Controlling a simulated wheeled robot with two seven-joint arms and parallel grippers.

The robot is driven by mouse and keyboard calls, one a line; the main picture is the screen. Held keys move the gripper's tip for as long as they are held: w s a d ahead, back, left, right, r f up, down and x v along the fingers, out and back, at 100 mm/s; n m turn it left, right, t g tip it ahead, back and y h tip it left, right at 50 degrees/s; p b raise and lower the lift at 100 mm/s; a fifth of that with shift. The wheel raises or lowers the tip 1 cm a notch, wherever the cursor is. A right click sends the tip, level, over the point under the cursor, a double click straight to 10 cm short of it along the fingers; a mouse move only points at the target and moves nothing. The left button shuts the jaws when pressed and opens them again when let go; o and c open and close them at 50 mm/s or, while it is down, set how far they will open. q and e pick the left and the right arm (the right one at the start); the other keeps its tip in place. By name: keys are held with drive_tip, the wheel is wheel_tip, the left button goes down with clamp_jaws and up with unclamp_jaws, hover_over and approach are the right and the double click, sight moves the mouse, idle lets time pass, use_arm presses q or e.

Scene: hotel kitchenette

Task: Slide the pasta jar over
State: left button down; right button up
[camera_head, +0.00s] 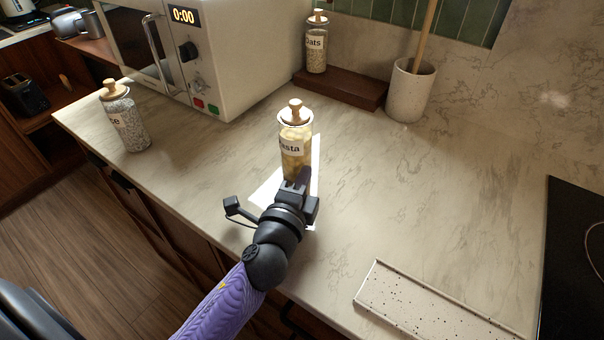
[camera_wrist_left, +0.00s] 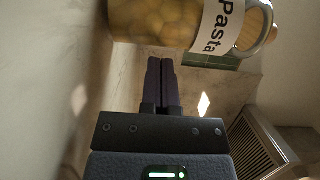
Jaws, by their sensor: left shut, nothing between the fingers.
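The pasta jar (camera_head: 294,148) is a clear glass jar of pale yellow pasta with a wooden knob lid and a "Pasta" label. It stands upright on the counter in front of the microwave's right side. It also fills the top of the left wrist view (camera_wrist_left: 150,22). My left gripper (camera_head: 302,178) is shut and empty, just in front of the jar's lower part. Its closed fingers (camera_wrist_left: 163,62) point at the jar's side; I cannot tell whether they touch it. The gripper hides part of the jar's base. My right gripper is not in view.
A bright white patch (camera_head: 267,191) lies on the counter around the jar's base. A white-grain jar (camera_head: 129,124) stands left, the microwave (camera_head: 232,60) behind. An oats jar (camera_head: 317,56) on a wooden block (camera_head: 345,88) and a utensil crock (camera_head: 408,94) stand behind right. Counter right of the jar is clear.

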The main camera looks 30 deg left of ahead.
use_arm(q)
drive_tip(key=shift+w+a, duration=0.15)
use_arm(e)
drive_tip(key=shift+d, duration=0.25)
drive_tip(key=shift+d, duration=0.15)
